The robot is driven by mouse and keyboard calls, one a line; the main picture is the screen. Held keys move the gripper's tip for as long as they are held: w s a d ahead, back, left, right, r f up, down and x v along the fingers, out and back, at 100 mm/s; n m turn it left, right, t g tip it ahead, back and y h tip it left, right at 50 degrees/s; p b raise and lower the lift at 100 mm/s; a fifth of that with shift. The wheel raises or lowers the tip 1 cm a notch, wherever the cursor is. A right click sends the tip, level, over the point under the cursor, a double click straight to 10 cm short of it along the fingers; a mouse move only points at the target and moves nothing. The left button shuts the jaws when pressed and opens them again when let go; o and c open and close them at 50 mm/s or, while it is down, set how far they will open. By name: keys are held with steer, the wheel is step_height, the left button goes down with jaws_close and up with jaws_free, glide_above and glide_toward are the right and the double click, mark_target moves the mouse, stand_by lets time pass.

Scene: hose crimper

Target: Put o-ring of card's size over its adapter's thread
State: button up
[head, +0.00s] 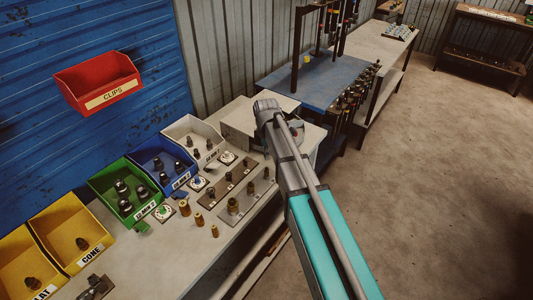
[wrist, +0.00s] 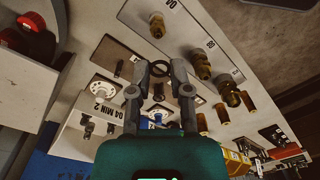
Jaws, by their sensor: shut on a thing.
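My gripper (wrist: 161,72) is shut on a dark o-ring (wrist: 160,65), which shows between the fingertips in the wrist view. It is over the bench, and the ring looks apart from the fittings. Adapters stand in a row on a grey plate beside it: a pale brass one (wrist: 157,23), a middle one (wrist: 201,66) and a larger one (wrist: 229,92). The plate (head: 224,223) also shows in the head view, left of my arm. My fingertips and the ring are hidden there. I cannot make out a size card.
A brown plate (head: 218,201) with dark parts lies beside the adapter plate. Loose brass fittings (head: 184,208) stand left of it. White (head: 194,128), blue (head: 158,157), green (head: 121,190) and yellow (head: 70,235) bins line the wall. A red clips bin (head: 97,81) hangs above.

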steer(key=shift+f+b, duration=2.4)
steer(key=shift+f, duration=0.15)
steer(key=shift+f+b, duration=0.85)
steer(key=o, duration=0.7)
steer(key=shift+r, duration=0.1)
step_height(320, 180, up, 8)
steer(key=p, duration=0.7)
steer(key=shift+f+p, duration=0.25)
steer(key=shift+p, duration=0.15)
steer(key=s+a+r+p, duration=0.1)
steer(key=s+a, duration=0.1)
steer(key=s+a+r+p, duration=0.1)
steer(key=s+a, duration=0.1)
steer(key=s+a+r+p, duration=0.2)
steer(key=s+a, duration=0.1)
steer(key=shift+s, duration=0.1)
stand_by(0.8)
